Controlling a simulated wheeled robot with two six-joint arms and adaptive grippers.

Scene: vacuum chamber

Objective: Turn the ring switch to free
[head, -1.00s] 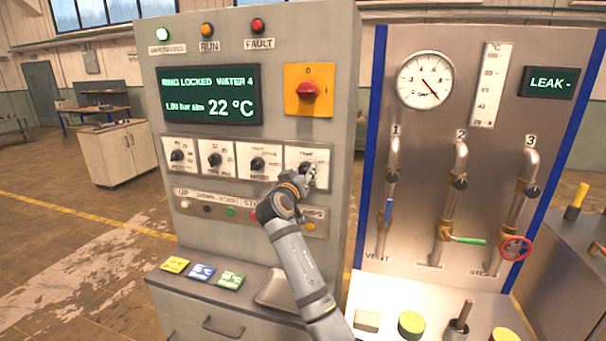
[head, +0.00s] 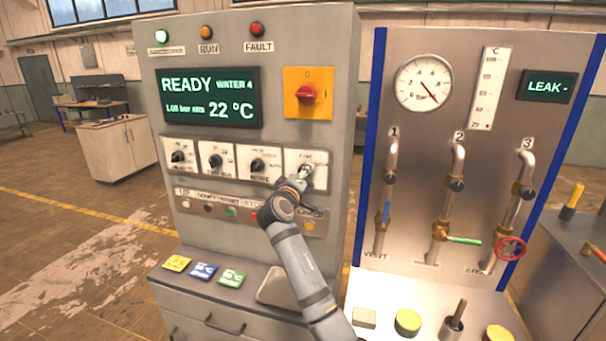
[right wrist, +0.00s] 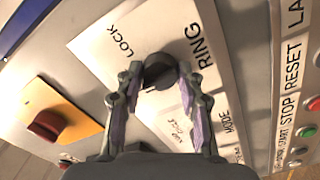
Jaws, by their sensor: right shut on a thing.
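The ring switch is a dark round knob (right wrist: 160,72) on a white plate (right wrist: 128,40) with the words RING and LOCK; the right wrist view shows it between my fingers. My right gripper (right wrist: 158,88) is shut on this knob. In the head view my right gripper (head: 303,174) is at the rightmost plate (head: 318,184) of the switch row and covers most of its knob. The display (head: 209,98) reads READY, WATER 4 and 22 °C. My left gripper is in no frame.
A red switch on a yellow plate (head: 318,81) sits above the ring switch. Three more dark knobs are to the left, and a button row (head: 232,211) runs below. A pipe panel (head: 480,125) with valves stands to the right.

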